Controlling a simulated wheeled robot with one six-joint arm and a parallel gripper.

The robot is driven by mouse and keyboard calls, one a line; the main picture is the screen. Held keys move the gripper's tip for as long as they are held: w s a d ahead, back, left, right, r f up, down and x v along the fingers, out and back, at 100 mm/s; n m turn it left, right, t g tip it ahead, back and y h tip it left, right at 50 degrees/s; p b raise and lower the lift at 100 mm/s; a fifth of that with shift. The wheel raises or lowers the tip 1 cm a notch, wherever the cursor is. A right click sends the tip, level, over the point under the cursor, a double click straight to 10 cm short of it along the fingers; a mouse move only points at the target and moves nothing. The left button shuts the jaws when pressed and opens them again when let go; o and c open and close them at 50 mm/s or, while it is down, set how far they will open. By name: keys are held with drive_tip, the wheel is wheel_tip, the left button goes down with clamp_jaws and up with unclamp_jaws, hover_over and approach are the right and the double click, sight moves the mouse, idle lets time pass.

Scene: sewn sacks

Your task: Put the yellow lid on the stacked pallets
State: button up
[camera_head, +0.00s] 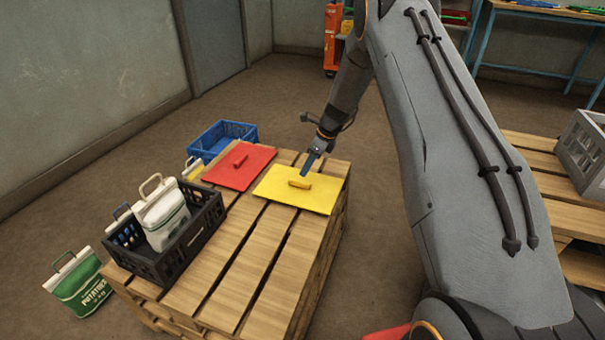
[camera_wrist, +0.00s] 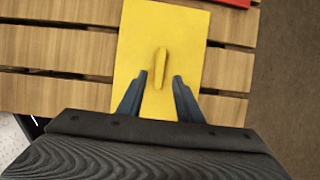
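The yellow lid (camera_head: 318,194) lies flat on the stacked pallets (camera_head: 246,285), near their far right corner. It has a yellow bar handle (camera_head: 299,183) in its middle. In the wrist view the lid (camera_wrist: 190,30) lies across the slats, with its handle (camera_wrist: 161,68) pointing away from me. My gripper (camera_head: 311,168) is over the lid, close to the handle. In the wrist view my gripper's two blue fingers (camera_wrist: 160,76) are spread apart on either side of the handle's near end, with a gap to each side. I cannot tell their exact height above the lid.
A red lid (camera_head: 239,165) lies left of the yellow one. A black crate (camera_head: 164,236) holding a white sack (camera_head: 160,212) stands at the pallets' left side. A blue crate (camera_head: 222,138) is behind. The pallets' front slats are bare.

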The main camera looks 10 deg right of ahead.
drive_tip(key=s+a+r+n+g, duration=0.1)
drive_tip(key=s+a+r+n, duration=0.55)
drive_tip(key=s+r, duration=0.45)
drive_tip(key=s+a+r+n+g, duration=0.1)
drive_tip(key=s+a+r+n, duration=0.5)
drive_tip(key=s+r, duration=0.5)
drive_tip(key=s+r+n+h, duration=0.1)
drive_tip(key=s+r+n, duration=0.1)
drive_tip(key=s+n, duration=0.6)
drive_tip(key=s+r+n+h, duration=0.2)
drive_tip(key=s+n, duration=0.5)
drive_tip(key=s, duration=1.1)
drive_tip(key=shift+s+d+r+n+p, duration=0.3)
drive_tip(key=shift+s+r+n+p, duration=0.05)
drive_tip(key=shift+r, duration=0.3)
drive_tip(key=d+r+m+p, duration=0.3)
drive_tip(key=d+r+p, duration=0.7)
drive_tip(key=p, duration=1.1)
wheel_tip(320, 180, up, 2)
drive_tip(key=shift+r+h, duration=0.1)
drive_tip(key=shift+h, duration=0.2)
